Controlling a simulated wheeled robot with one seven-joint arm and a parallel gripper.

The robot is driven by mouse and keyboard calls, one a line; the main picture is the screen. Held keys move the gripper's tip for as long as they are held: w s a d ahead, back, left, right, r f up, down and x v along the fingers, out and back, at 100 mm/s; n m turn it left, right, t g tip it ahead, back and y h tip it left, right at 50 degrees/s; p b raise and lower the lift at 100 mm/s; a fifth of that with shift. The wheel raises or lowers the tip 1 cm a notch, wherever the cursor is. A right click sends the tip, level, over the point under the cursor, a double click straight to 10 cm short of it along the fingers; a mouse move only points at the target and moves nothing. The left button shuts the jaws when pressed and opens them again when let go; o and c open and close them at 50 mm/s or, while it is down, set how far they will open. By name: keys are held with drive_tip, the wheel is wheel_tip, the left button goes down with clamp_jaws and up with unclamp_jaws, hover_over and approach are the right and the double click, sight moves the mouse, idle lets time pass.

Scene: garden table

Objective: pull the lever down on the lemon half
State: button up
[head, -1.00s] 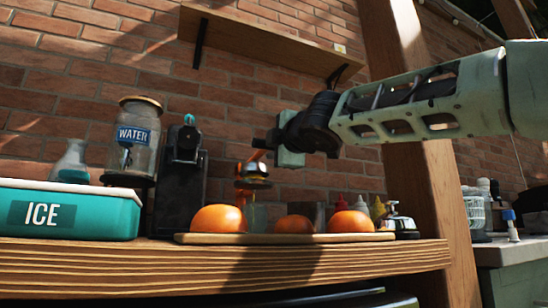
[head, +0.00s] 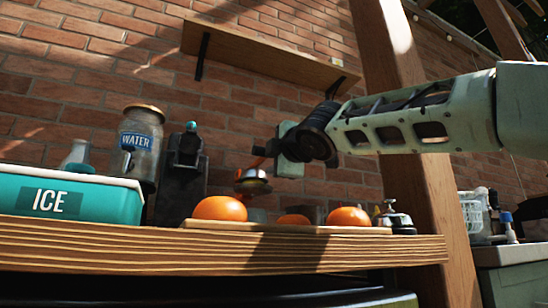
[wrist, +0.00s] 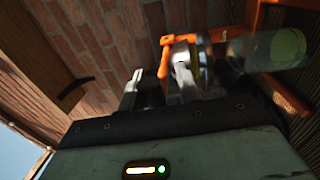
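An orange lever (head: 258,162) sits above a round metal press head (head: 252,183), to the right of a dark upright body (head: 182,178). In the wrist view the orange lever (wrist: 165,57) stands just beyond my gripper, beside the shiny metal part (wrist: 188,68). My gripper (head: 272,148) is at the lever's upper end, pointing left. Whether it touches the lever is unclear. Its fingers are dark and blurred, so their opening does not show. A glass (wrist: 265,50) with something yellow-green lies beyond the metal part. I cannot make out the lemon half.
Oranges (head: 220,208) lie on a wooden board (head: 225,225), with a bell (head: 394,214) at its right. An ice box (head: 65,200) and a water jar (head: 140,145) stand left. A wall shelf (head: 265,55) hangs above. The table's front edge (head: 220,248) is clear.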

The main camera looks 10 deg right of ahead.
drive_tip(key=shift+o, duration=0.9)
drive_tip(key=shift+w+f, duration=0.15)
drive_tip(key=shift+f, duration=0.2)
drive_tip(key=shift+r, duration=0.1)
drive_tip(key=b+v, duration=0.8)
drive_tip(key=v, duration=0.9)
drive_tip(key=shift+s, duration=0.25)
